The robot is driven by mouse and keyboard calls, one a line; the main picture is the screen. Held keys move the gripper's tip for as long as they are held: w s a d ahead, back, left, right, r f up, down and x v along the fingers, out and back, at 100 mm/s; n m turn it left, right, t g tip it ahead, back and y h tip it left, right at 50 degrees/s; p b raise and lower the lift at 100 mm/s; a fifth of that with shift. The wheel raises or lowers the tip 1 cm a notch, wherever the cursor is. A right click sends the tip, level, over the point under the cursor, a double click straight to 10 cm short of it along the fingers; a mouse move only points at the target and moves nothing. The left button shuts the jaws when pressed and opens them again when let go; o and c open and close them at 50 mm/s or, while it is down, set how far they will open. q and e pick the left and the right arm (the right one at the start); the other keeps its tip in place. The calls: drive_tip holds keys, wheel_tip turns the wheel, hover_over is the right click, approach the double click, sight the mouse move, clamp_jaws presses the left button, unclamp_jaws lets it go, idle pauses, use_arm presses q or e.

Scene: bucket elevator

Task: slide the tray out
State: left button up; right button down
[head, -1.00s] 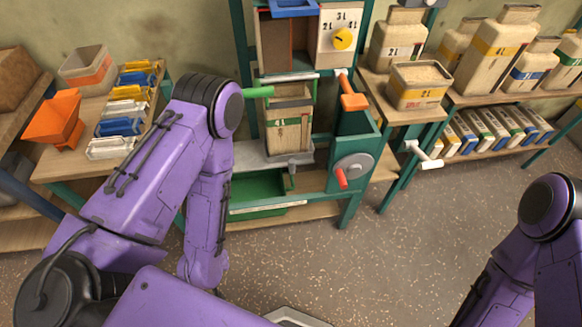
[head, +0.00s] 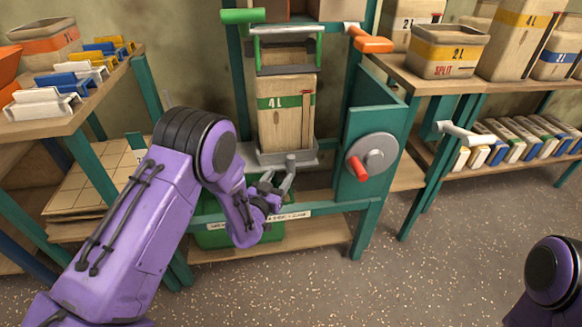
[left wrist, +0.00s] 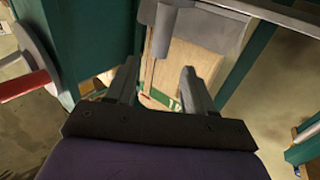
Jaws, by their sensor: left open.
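A grey tray (head: 308,158) sits in the green frame under a tan box marked 4L (head: 286,110). A short grey handle (head: 291,160) stands at the tray's front. My left gripper (head: 279,179) is open in front of the tray, close to the handle. In the left wrist view, the gripper's fingers (left wrist: 158,68) are spread, with the handle (left wrist: 164,38) just beyond them and the tray (left wrist: 218,33) behind it. I cannot tell whether a finger touches the handle. My right gripper is out of view; only part of my right arm shows at lower right.
A green panel with a grey disc and red knob (head: 358,168) stands just right of the tray. An orange handle (head: 372,43) and a green handle (head: 243,15) jut out above. A green bin (head: 215,238) is below. Open floor lies in front.

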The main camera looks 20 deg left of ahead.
sight(289, 164)
use_arm(q)
drive_tip(key=w+b, duration=0.1)
drive_tip(key=w, duration=0.3)
drive_tip(key=w+b, duration=0.1)
drive_tip(key=w, duration=0.3)
drive_tip(key=shift+w+d+f, duration=0.2)
drive_tip(key=shift+w, duration=0.6)
clamp_jaws()
